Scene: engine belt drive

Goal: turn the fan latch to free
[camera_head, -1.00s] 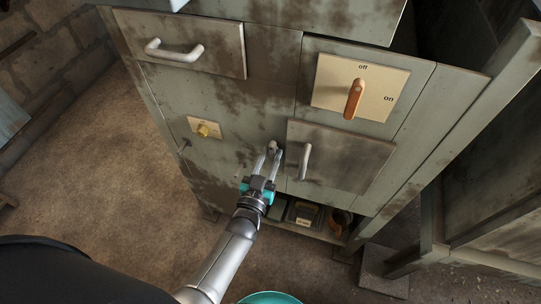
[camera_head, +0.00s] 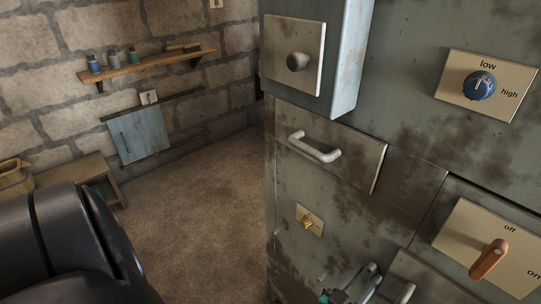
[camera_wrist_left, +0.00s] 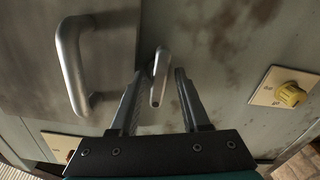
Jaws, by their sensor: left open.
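A small grey metal latch lever (camera_wrist_left: 161,70) sits on the cabinet front in the left wrist view; I take it to be the fan latch. Its free end points toward my wrist camera. My left gripper (camera_wrist_left: 159,88) is open, with one finger on each side of the lever; I cannot tell whether either finger touches it. In the head view my left gripper (camera_head: 354,284) shows at the bottom edge, in front of the cabinet; the latch is not clear there. My right gripper is not in view.
Beside the latch is a door with a grey bar handle (camera_wrist_left: 75,68). A yellow knob (camera_head: 307,222) is on the cabinet front. Above are a drawer handle (camera_head: 314,148), an orange off/on switch (camera_head: 489,259) and a blue low/high dial (camera_head: 480,86). The floor (camera_head: 190,215) at left is clear.

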